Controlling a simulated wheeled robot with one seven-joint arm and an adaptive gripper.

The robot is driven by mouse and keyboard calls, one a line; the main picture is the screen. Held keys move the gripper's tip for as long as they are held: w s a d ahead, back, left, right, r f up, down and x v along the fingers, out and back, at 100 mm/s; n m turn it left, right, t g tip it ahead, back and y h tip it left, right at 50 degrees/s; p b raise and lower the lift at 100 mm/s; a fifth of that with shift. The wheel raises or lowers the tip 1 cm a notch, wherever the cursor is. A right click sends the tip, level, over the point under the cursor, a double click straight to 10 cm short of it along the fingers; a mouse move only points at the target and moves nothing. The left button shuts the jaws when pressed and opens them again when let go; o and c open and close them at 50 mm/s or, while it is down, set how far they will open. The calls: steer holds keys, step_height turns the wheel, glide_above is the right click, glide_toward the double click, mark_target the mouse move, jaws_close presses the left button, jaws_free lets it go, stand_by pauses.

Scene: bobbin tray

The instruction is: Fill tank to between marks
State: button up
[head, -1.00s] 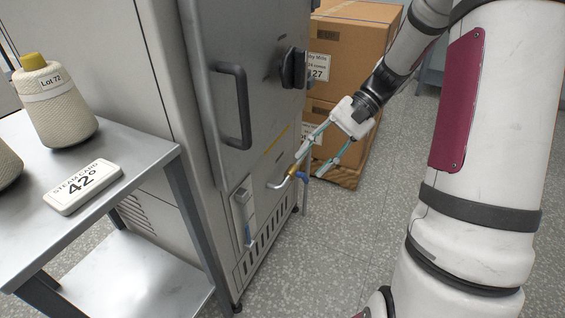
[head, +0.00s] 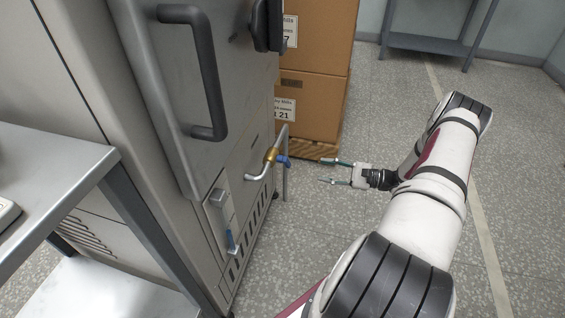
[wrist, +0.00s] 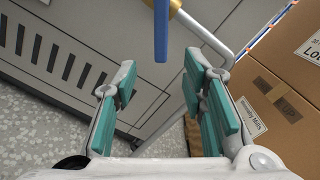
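A brass valve (head: 270,155) with a blue lever (head: 284,161) sits on a bent silver pipe (head: 256,177) at the steel cabinet's (head: 185,165) lower front. The lever (wrist: 161,30) points down in the wrist view, beyond and between my fingertips. A sight gauge (head: 222,212) is on the lower panel, with blue showing only in its bottom part (head: 232,241). Its marks are too small to read. My gripper (head: 333,171) is open and empty, to the right of the lever and apart from it. Its teal-padded fingers also show in the wrist view (wrist: 160,72).
Stacked cardboard boxes (head: 312,75) stand on a pallet (head: 310,149) behind the valve. A steel side table (head: 60,165) is at the left, its near leg close to the cabinet. Speckled floor (head: 385,75) is clear around my arm. A grey rack (head: 430,42) stands farther back.

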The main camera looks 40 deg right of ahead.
mark_target(290, 164)
steer(key=b+x, duration=0.2)
steer(key=x, duration=0.4)
steer(key=b+x, duration=0.2)
steer(key=x, duration=0.5)
steer(key=shift+w+f, duration=0.2)
steer(key=shift+w, duration=0.2)
jaws_close()
